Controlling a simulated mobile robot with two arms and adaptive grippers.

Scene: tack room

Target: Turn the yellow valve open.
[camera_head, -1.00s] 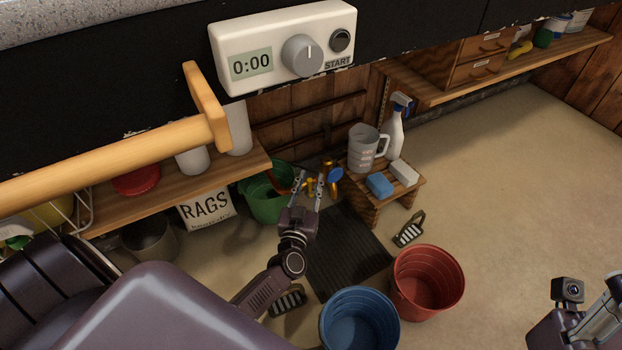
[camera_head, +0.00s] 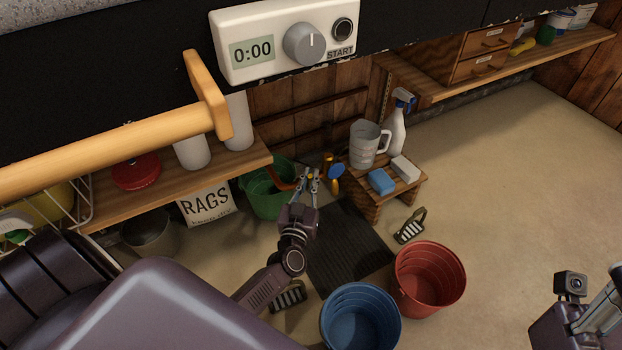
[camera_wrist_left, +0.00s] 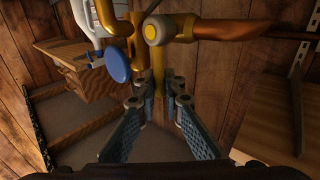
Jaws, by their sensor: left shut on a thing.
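The yellow valve (camera_wrist_left: 155,32) shows at the top centre of the left wrist view, with a pale round hub on a brass pipe. A narrow yellow-brown bar (camera_wrist_left: 158,78) runs down from it between my fingers. My left gripper (camera_wrist_left: 158,98) is shut on this part of the valve, its two fingers on either side. In the head view my left gripper (camera_head: 311,176) reaches the pipework by the wall and hides most of the valve. My right gripper (camera_head: 592,320) is partly in view at the bottom right; its fingertips cannot be made out.
A blue round valve (camera_wrist_left: 117,65) sits close left of my fingers. A green bucket (camera_head: 268,200) stands left of the gripper; a low stool (camera_head: 372,205) with a jug and spray bottle stands right. Blue (camera_head: 360,322) and red (camera_head: 428,280) buckets stand nearer. Floor at right is clear.

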